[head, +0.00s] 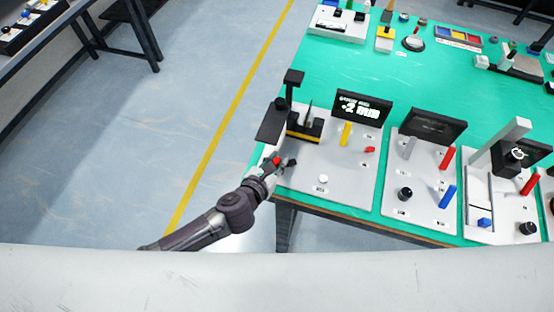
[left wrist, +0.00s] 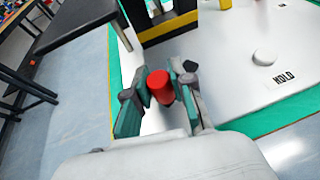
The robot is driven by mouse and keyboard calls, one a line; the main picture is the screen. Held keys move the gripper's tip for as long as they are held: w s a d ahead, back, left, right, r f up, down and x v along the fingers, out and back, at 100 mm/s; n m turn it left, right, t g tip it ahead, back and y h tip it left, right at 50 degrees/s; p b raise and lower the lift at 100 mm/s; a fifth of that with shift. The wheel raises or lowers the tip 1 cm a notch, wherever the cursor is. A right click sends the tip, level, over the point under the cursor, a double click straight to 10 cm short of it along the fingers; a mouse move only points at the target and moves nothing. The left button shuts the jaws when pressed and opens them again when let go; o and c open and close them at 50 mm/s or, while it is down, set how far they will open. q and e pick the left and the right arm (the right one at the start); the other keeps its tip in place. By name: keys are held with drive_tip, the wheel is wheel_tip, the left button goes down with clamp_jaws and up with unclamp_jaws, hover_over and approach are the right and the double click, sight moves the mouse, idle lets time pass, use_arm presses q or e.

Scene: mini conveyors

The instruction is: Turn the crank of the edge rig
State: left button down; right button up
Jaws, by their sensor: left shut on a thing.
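The edge rig (head: 333,178) is a white panel at the left corner of the green table, with a lit display (head: 360,107) on it. A red knob (head: 277,160), which looks like the crank's handle, is at the rig's left edge. It also shows in the left wrist view (left wrist: 160,88). My left gripper (head: 279,164) is shut on this red knob, with one finger on each side of it in the left wrist view (left wrist: 156,92). The crank's arm below the knob is hidden. My right gripper is not in view.
A dark flat plate (head: 271,121) and a black-and-yellow block (head: 304,129) stand just behind the knob. A white button (head: 323,179) marked HOLD lies to its right. Other white panels with levers (head: 422,188) stand further right.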

sight(284, 153)
use_arm(q)
drive_tip(key=shift+w+a+r+m+g+h+p, duration=0.2)
drive_tip(key=shift+w+m+g+h+p, duration=0.2)
drive_tip(key=shift+m+h+p, duration=0.6)
drive_tip(key=shift+w+m+g+h+p, duration=0.35)
drive_tip(key=shift+m+g+h+p, duration=0.3)
drive_tip(key=shift+p, duration=0.35)
drive_tip(key=shift+w+f+m+g+h+p, duration=0.1)
drive_tip(key=shift+w+m+g+h+p, duration=0.3)
drive_tip(key=shift+m+g+h, duration=0.35)
drive_tip(key=shift+w+d+f+m+g+h+b, duration=0.1)
drive_tip(key=shift+w+m+g+h+b, duration=0.1)
drive_tip(key=shift+m+g, duration=0.3)
drive_tip(key=shift+w+d+f+m+g+h+b, duration=0.1)
drive_tip(key=shift+w+m+g+h+b, duration=0.1)
drive_tip(key=shift+m+g, duration=0.25)
drive_tip(key=m+g+b, duration=0.3)
drive_tip(key=b, duration=0.2)
drive_tip(key=w+d+m+g+b, duration=0.1)
drive_tip(key=m+g+b, duration=0.2)
drive_tip(key=g+b, duration=0.1)
drive_tip(key=w+d+m+g+h+b, duration=0.1)
drive_tip(key=m+g+b, duration=0.2)
drive_tip(key=b, duration=0.3)
drive_tip(key=shift+w+d+f, duration=0.1)
drive_tip(key=shift+w+f, duration=0.1)
drive_tip(key=shift+d+r+m+g+b, duration=0.25)
drive_tip(key=shift+m+g+b, duration=0.5)
drive_tip(key=shift+g+b, duration=0.35)
